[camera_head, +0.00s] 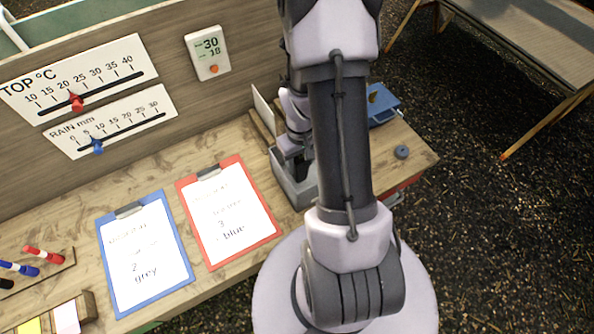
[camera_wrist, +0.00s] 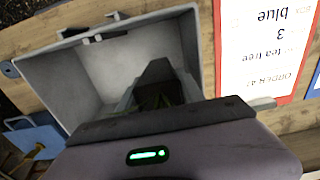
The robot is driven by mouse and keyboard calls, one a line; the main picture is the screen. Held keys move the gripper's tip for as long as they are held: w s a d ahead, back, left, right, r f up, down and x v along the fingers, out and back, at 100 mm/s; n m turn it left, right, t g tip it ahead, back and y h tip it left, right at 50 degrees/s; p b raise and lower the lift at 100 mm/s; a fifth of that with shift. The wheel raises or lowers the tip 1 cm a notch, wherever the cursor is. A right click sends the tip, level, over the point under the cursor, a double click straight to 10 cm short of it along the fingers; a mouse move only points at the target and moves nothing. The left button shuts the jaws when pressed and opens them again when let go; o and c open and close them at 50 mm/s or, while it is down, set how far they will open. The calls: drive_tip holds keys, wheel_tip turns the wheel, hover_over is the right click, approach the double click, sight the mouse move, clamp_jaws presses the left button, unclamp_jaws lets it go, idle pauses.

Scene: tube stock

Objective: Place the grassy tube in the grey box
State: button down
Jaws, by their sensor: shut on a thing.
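The grey box (camera_wrist: 95,78) fills much of the wrist view, open towards me and empty where its floor shows. In the head view, the grey box (camera_head: 283,181) stands on the bench, partly behind my arm. My gripper (camera_wrist: 156,82) reaches into the box's opening with its dark fingers shut. Between the fingers is a dim greenish-brown patch of the grassy tube (camera_wrist: 150,99); most of the tube is hidden. I cannot tell whether it touches the box floor. In the head view my gripper (camera_head: 292,152) is over the box, its tips mostly hidden.
A red clipboard (camera_head: 238,247) lies left of the grey box, and a blue clipboard (camera_head: 118,262) lies further left. The back panel rises behind.

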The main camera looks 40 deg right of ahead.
sight(300, 170)
drive_tip(key=shift+f+b, duration=0.5)
drive_tip(key=shift+f, duration=1.45)
drive_tip(key=c, duration=1)
unclamp_jaws()
